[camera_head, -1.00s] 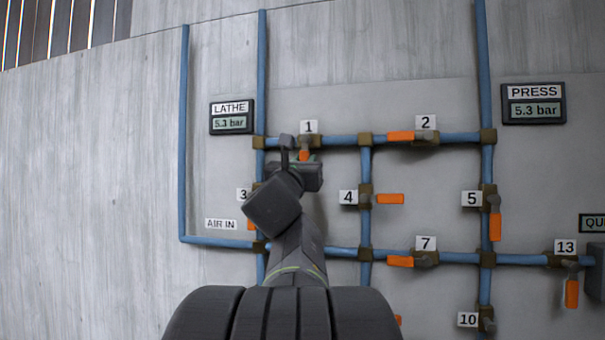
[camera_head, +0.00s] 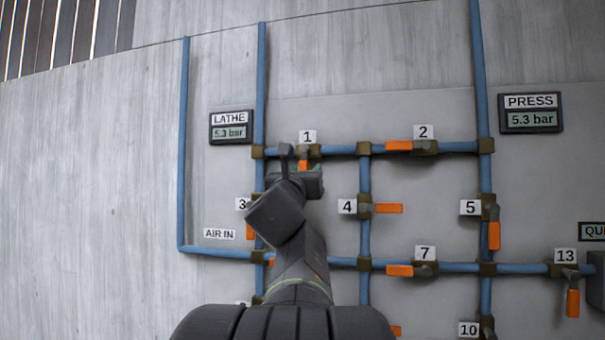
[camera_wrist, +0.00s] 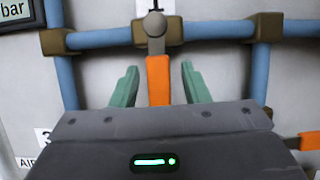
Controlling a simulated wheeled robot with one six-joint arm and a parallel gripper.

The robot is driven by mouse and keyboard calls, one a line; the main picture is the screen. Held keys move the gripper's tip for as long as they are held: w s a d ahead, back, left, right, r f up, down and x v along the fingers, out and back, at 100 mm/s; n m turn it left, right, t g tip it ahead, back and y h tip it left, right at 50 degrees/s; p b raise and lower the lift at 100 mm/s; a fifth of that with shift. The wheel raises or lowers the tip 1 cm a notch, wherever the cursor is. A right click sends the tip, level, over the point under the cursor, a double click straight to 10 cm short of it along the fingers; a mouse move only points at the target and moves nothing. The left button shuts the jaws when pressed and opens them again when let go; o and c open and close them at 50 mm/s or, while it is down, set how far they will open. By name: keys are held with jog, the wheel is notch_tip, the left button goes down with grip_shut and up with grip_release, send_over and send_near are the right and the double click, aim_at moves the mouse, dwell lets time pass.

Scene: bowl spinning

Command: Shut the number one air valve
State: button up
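Valve 1 (camera_head: 308,151) sits on the upper horizontal pipe under the label "1". Its orange handle (camera_head: 303,166) points straight down, across the pipe. In the wrist view the orange handle (camera_wrist: 158,80) hangs below the valve's grey pivot (camera_wrist: 155,25). My gripper (camera_wrist: 160,70) is open. Its two green fingers stand left and right of the handle, with a gap on each side, and the handle's lower end is hidden behind the gripper body. In the head view my gripper (camera_head: 303,176) is just below valve 1, its fingers mostly hidden.
Valve 3's handle (camera_head: 250,231) is left of my arm, and valve 4 (camera_head: 365,207) is to the right. The lathe gauge (camera_head: 231,126) and press gauge (camera_head: 531,112) both read 5.3 bar.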

jog(key=v, duration=1.4)
jog(key=shift+b, duration=0.3)
jog(key=shift+w+d+r, duration=0.1)
jog(key=x, duration=1.3)
jog(key=shift+w+r+p, duration=0.15)
jog(key=shift+w+p, duration=0.2)
